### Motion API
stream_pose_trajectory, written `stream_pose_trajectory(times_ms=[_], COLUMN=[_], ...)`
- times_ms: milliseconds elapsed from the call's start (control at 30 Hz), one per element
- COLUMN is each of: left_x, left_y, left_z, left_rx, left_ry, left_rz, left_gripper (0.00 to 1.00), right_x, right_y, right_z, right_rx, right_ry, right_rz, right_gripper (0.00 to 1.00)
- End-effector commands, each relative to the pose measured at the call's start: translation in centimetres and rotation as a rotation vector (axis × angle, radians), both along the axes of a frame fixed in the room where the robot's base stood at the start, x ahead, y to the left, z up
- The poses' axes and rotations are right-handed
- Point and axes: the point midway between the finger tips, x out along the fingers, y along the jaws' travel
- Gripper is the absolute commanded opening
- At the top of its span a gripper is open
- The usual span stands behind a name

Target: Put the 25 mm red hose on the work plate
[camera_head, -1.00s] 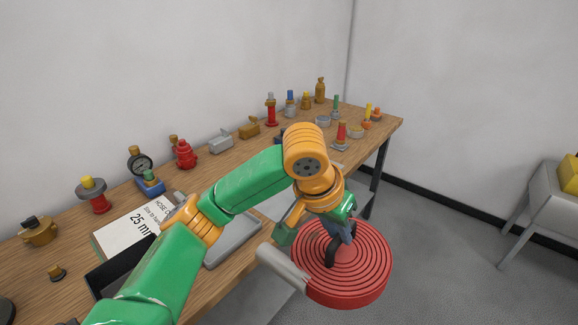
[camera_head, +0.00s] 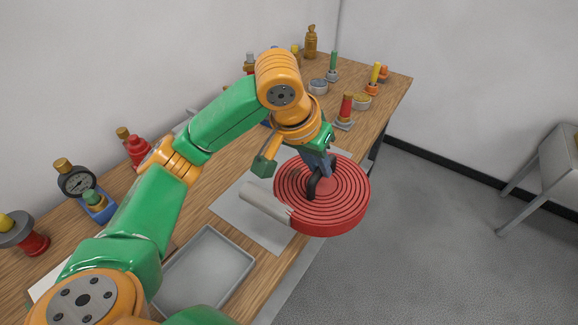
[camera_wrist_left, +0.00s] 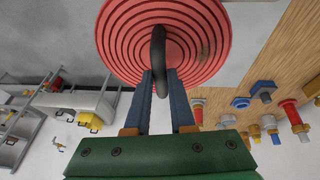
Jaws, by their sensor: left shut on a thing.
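The red hose (camera_head: 345,210) is a flat coil with a black handle on top and a pale grey end piece sticking out to the left. My left gripper (camera_head: 316,170) is shut on the black handle; the wrist view also shows its two fingers (camera_wrist_left: 162,80) at the handle and the coil (camera_wrist_left: 122,48) beyond. The coil appears over the table's front edge, its left part in front of the flat pale grey work plate (camera_head: 238,212). Whether it touches anything beneath cannot be told. My right gripper is not in view.
A shallow grey tray (camera_head: 205,270) lies left of the plate. A gauge (camera_head: 76,182), red fittings (camera_head: 138,150) and a red-topped piece on a square base (camera_head: 345,112) stand on the wooden table. Open floor lies right; a grey stand (camera_head: 555,165) is farther off.

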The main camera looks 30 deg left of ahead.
Motion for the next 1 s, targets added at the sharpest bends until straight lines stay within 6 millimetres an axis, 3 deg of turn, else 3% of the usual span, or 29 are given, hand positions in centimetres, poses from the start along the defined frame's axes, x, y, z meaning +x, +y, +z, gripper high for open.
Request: stream_pose_trajectory(times_ms=[267,567,800,1000], left_x=[1.1,3.0,4.1,4.7], left_y=[3.2,8.6,11.4,12.6], left_z=[-1.3,-3.7,-7.7,-9.3], left_rx=[-0.002,0.000,-0.001,-0.002], left_ry=[0.001,0.000,-0.001,-0.004], left_rz=[0.007,0.008,0.004,0.002], left_gripper=[0.00,0.00,0.00,0.00], right_x=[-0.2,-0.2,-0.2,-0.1], right_y=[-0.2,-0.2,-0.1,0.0], right_z=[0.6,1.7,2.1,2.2], right_rx=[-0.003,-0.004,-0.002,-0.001], right_ry=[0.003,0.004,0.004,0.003], right_rz=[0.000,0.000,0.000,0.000], right_gripper=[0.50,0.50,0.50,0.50])
